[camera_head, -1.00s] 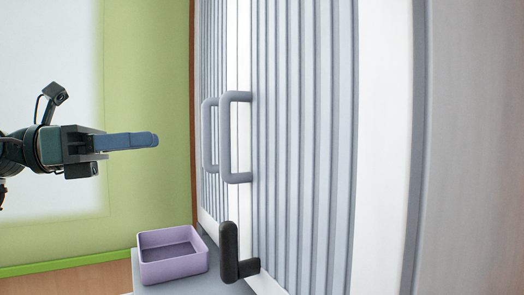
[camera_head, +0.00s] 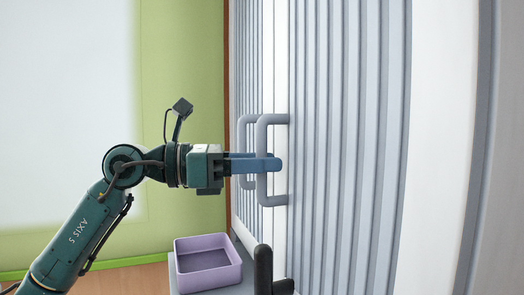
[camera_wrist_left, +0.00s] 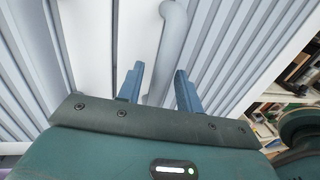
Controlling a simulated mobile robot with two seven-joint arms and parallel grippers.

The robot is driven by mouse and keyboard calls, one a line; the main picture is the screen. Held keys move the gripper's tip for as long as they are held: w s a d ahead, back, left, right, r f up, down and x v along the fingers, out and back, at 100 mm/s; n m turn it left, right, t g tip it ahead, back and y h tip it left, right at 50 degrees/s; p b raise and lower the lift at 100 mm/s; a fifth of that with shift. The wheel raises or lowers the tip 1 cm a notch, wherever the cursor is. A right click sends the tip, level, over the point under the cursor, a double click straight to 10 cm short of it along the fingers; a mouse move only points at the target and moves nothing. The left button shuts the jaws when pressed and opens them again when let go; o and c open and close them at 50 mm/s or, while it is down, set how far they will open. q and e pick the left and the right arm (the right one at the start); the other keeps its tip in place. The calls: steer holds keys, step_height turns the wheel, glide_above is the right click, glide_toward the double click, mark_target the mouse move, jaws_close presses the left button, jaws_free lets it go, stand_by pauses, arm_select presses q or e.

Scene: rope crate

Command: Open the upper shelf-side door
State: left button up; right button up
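Two ribbed pale-grey doors stand side by side: a nearer door (camera_head: 345,120) and a farther door (camera_head: 250,65). Each has a grey U-shaped handle, the nearer handle (camera_head: 264,136) and the farther handle (camera_head: 243,130). Both doors look shut. My left gripper (camera_head: 262,163) reaches in from the left at handle height, and its near blue finger covers part of the nearer handle. In the left wrist view the gripper (camera_wrist_left: 160,85) is open, with a grey handle bar (camera_wrist_left: 172,35) running between its fingers. Contact cannot be told. My right gripper is not in view.
A purple open box (camera_head: 208,264) stands on a grey surface below the handles. A black upright piece (camera_head: 263,268) rises at the lower door edge. The left wrist view shows shelves with items (camera_wrist_left: 285,85) at the right. A green wall (camera_head: 180,80) is behind.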

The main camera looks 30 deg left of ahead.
arm_select(q)
steer(key=shift+w+d, duration=0.1)
steer(key=shift+d, duration=0.1)
jaws_close()
stand_by(0.3)
